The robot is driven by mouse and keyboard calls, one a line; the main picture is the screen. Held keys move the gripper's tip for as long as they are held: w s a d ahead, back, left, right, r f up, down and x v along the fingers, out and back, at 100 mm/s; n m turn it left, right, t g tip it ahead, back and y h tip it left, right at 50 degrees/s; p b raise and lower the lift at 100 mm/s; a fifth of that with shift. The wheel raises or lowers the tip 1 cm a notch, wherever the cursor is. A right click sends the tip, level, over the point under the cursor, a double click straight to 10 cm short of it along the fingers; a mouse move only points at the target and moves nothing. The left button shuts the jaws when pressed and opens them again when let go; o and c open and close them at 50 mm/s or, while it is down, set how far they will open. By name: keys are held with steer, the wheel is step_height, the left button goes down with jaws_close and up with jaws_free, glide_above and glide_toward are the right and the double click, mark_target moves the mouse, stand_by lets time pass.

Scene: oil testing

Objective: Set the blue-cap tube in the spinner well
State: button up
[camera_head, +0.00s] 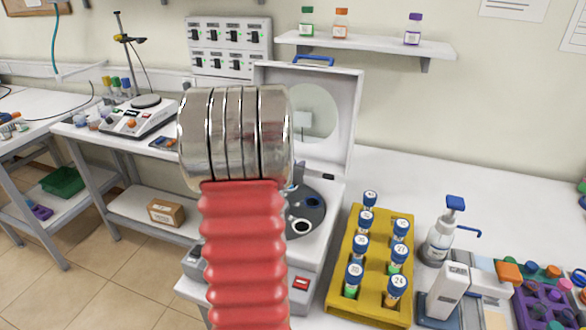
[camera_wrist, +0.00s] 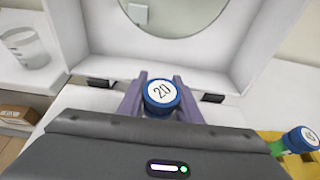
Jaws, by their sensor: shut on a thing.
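In the wrist view, my gripper (camera_wrist: 160,82) is shut on a blue-cap tube (camera_wrist: 161,93) marked 20, with a finger on each side of its cap. The tube's body is hidden below the cap. In the head view, my arm covers the gripper and held tube almost wholly. The spinner (camera_head: 331,222) stands behind my arm with its lid (camera_head: 342,130) raised. Part of its dark rotor (camera_head: 316,211) shows, with a pale-rimmed well (camera_head: 300,226). The wrist view shows the lid's inside (camera_wrist: 105,40) ahead of the gripper. How far the tube is from a well I cannot tell.
A yellow rack (camera_head: 371,309) with several other blue-cap tubes stands right of the spinner. A pump bottle (camera_head: 440,239), a white device (camera_head: 446,291) and a purple rack (camera_head: 540,307) are farther right. The bench behind the yellow rack is clear.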

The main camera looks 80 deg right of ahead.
steer(key=shift+f, duration=0.6)
steer(key=o, duration=1.1)
steer(key=shift+v, duration=6)
